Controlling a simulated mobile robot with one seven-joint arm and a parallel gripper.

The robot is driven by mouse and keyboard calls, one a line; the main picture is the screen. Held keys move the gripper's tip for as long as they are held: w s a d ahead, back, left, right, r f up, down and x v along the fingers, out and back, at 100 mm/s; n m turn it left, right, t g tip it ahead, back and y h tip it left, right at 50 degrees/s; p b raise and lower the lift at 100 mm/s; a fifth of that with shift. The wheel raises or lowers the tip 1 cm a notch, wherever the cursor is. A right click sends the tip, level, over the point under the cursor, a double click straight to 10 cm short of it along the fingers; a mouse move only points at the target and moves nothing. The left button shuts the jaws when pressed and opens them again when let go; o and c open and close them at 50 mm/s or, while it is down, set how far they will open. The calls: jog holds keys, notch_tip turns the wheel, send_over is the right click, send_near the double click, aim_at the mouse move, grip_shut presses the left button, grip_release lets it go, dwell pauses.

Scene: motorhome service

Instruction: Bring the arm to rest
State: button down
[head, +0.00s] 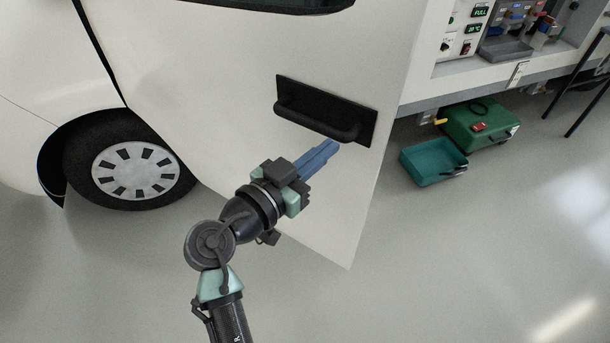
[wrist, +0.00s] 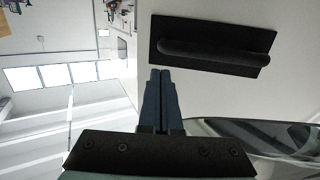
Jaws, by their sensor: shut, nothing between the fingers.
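My gripper (head: 334,146) is shut and empty, its blue fingers pressed together. In the head view its tips show just below the right end of a black door handle (head: 318,114) on the white vehicle door (head: 230,90). In the wrist view my gripper (wrist: 160,74) points up the picture, and the handle (wrist: 213,46) shows up and to the right, apart from the fingers. My arm reaches up from the bottom of the head view, bent at a joint.
The door's free edge stands near my gripper. A teal tray (head: 432,162) and a green case (head: 478,126) are on the floor at right. A service panel (head: 470,35) is at top right, with dark stand legs beside it. The floor at lower right is clear.

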jog(key=v, duration=0.4)
jog(key=shift+s+d+b, duration=0.15)
jog(key=shift+s+b, duration=0.05)
jog(key=shift+b, duration=0.15)
notch_tip(320, 180, up, 23)
jog(key=w+a+n+t+y, duration=0.1)
jog(key=w+n+t+y, duration=0.1)
jog(key=n+t+y, duration=0.35)
jog(key=s+a+r+n+t+y, duration=0.1)
jog(key=s+r+t+y, duration=0.2)
jog(key=s+r, duration=0.3)
jog(key=s+r+n+t+y, duration=0.2)
jog(key=s+r+t, duration=0.4)
jog(key=r, duration=0.5)
jog(key=shift+s+a+r+y, duration=0.35)
jog(key=shift+a+r+y, duration=0.05)
jog(key=shift+y, duration=0.25)
jog(key=shift+w+f, duration=0.1)
